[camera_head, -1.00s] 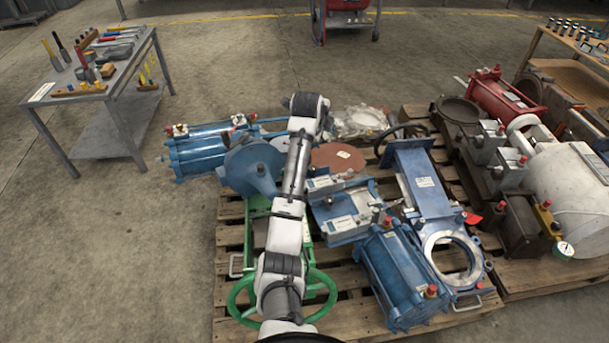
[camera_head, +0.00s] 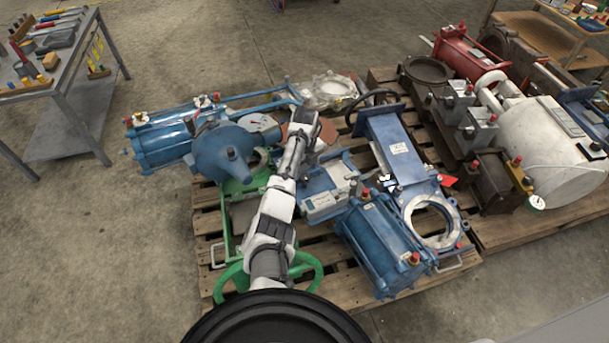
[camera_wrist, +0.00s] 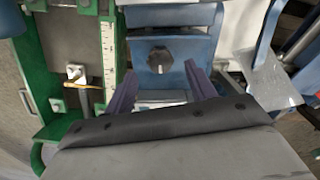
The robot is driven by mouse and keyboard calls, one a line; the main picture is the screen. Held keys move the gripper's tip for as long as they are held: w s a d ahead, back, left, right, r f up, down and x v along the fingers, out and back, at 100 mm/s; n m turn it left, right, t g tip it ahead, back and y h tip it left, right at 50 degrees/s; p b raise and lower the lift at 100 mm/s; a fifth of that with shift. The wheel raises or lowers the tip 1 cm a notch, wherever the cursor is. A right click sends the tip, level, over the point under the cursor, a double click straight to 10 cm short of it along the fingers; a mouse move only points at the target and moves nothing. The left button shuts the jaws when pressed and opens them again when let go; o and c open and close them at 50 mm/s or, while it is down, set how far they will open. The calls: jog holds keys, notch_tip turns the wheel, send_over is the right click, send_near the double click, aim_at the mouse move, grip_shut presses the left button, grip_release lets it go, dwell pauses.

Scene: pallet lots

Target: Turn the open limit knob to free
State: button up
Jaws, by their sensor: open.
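A dark round knob (camera_wrist: 159,60) sits on the face of a blue housing (camera_wrist: 176,18) in the wrist view, near the top centre. My gripper (camera_wrist: 160,80) is open, with its two purple fingers apart, one to the lower left and one to the lower right of the knob. Nothing is between the fingers except the view of the knob and housing; I cannot tell the gap to the knob. In the head view my arm reaches over the pallet among the blue valve parts, and my gripper is not clearly visible. The knob's markings are too small to read.
A green frame (camera_wrist: 110,50) with a white scale stands left of the knob. In the head view, a green handwheel (camera_head: 308,272), blue cylinders (camera_head: 378,245) and a wooden pallet (camera_head: 208,225) surround the arm. A second loaded pallet stands right. Open floor lies left.

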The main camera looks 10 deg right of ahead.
aim_at(305, 176)
jog(key=shift+f, duration=1.8)
jog(key=c, duration=1)
jog(key=shift+o, duration=0.2)
